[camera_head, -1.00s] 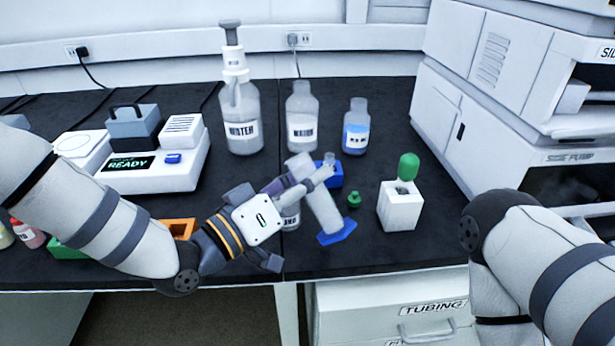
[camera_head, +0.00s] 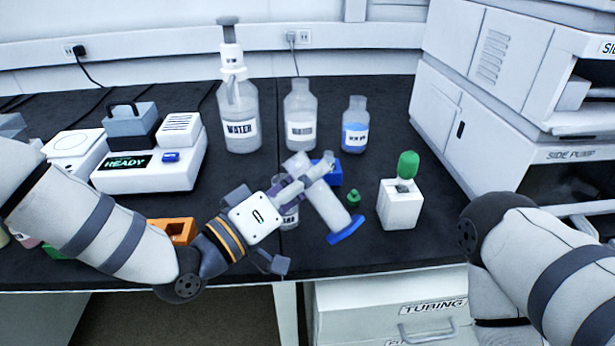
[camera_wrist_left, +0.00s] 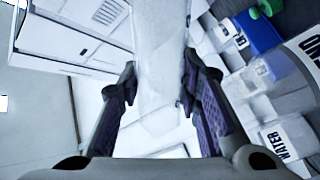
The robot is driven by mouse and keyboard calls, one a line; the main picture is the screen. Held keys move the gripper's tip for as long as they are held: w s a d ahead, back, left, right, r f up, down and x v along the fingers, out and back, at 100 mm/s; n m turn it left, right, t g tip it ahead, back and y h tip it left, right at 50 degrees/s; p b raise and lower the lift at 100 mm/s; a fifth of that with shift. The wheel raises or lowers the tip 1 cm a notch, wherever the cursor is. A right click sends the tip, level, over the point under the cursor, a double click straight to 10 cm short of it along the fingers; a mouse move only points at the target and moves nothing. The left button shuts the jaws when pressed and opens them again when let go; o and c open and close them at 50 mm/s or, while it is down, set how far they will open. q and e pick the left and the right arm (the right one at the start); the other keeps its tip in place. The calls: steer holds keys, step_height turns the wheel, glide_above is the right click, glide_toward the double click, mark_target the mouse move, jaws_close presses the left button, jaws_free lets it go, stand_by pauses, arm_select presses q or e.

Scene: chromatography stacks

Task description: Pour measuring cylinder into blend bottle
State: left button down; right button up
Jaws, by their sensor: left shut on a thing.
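My left gripper (camera_head: 290,190) is shut on the clear measuring cylinder (camera_head: 327,205), which has a blue base (camera_head: 346,230). The cylinder is tilted, base to the lower right and mouth to the upper left. It also shows between the purple finger pads in the left wrist view (camera_wrist_left: 158,60). The blend bottle (camera_head: 288,215) stands below the raised cylinder end, mostly hidden by my gripper; its label (camera_wrist_left: 306,52) shows partly in the left wrist view. I cannot tell whether the mouth is over its opening or liquid flows. My right gripper is out of view.
Behind stand a large water bottle (camera_head: 240,115), another clear bottle (camera_head: 300,115) and a blue-liquid bottle (camera_head: 355,128). A blue block (camera_head: 331,178), small green cap (camera_head: 354,199) and white holder (camera_head: 400,208) are nearby. An orange block (camera_head: 176,230) sits at left.

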arm_select(q)
steer(key=shift+r+n, duration=0.1)
steer(key=shift+n, duration=0.6)
steer(key=shift+n+t, duration=0.3)
steer(key=shift+n, duration=0.3)
steer(key=shift+r+n, duration=0.1)
steer(key=shift+n, duration=0.6)
steer(key=shift+n+b, duration=0.3)
steer(key=shift+n, duration=0.2)
steer(key=shift+r+t+y, duration=0.1)
steer(key=shift+t+y, duration=0.2)
steer(key=shift+t, duration=0.1)
